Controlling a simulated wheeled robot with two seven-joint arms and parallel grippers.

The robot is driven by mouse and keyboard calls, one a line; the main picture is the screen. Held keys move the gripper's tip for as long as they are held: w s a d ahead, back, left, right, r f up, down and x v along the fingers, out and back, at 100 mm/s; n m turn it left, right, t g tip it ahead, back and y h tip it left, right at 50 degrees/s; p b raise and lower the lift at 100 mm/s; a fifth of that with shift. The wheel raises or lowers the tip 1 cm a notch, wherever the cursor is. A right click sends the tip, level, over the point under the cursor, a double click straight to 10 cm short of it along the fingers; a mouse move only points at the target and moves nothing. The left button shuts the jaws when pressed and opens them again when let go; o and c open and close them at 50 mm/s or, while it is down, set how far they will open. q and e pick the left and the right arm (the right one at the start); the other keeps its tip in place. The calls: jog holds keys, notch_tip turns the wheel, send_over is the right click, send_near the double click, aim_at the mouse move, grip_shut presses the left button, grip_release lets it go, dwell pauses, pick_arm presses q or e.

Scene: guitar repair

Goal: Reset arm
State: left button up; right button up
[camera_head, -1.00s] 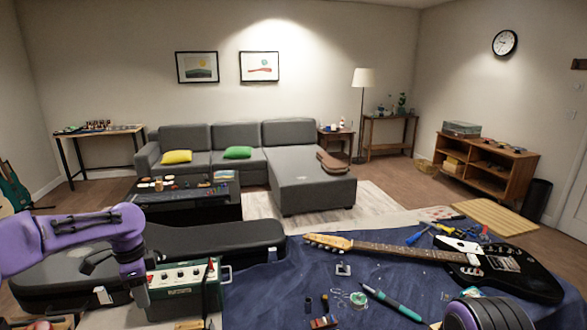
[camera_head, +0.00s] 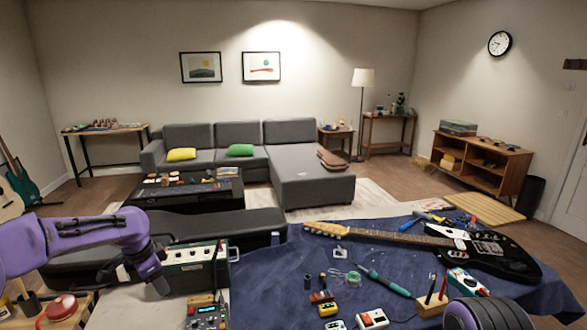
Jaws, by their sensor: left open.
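My left arm comes in from the left, and its gripper (camera_head: 160,284) points down in front of the green amplifier. The left gripper is open, with nothing seen between its fingers. On the right, only a rounded dark and purple part of my right arm shows at the bottom edge; its gripper is out of view. A black electric guitar (camera_head: 480,252) lies on the blue cloth (camera_head: 300,265) of the table, its neck pointing left. The green amplifier (camera_head: 190,268) stands beside the cloth, partly behind my left gripper.
A black guitar case (camera_head: 225,225) lies behind the amplifier. A soldering pen (camera_head: 385,282), a wooden holder with upright tools (camera_head: 432,303), small pedals (camera_head: 372,319) and a multi-knob device (camera_head: 207,315) crowd the front. The cloth's middle left is mostly clear.

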pick_arm(q)
jog(key=s+d+f+n+t, duration=0.1)
jog(key=s+d+f+n, duration=0.1)
jog(key=f+n, duration=0.2)
jog(key=s+d+f+n+t+b, duration=0.1)
jog(key=s+d+f+n+t, duration=0.1)
jog(key=f, duration=0.6)
jog(key=s+d+f+n+t+b, duration=0.1)
jog(key=s+d+f+n+t, duration=0.1)
jog(key=f+n, duration=0.3)
jog(key=shift+d+f+n, duration=0.3)
jog(key=shift+d+f, duration=0.2)
jog(key=shift+d, duration=0.2)
jog(key=s+a+f+n+g+y+b, duration=0.1)
jog(key=s+f, duration=0.4)
jog(key=s, duration=0.7)
jog(key=s+a+f+n+g+y+b, duration=0.1)
jog(key=s+f, duration=0.4)
jog(key=s, duration=0.7)
jog(key=s+f+n+g+y+b, duration=0.2)
jog(key=s+f, duration=0.3)
jog(key=s, duration=0.7)
jog(key=shift+s+a+f, duration=0.25)
jog(key=shift+a, duration=0.15)
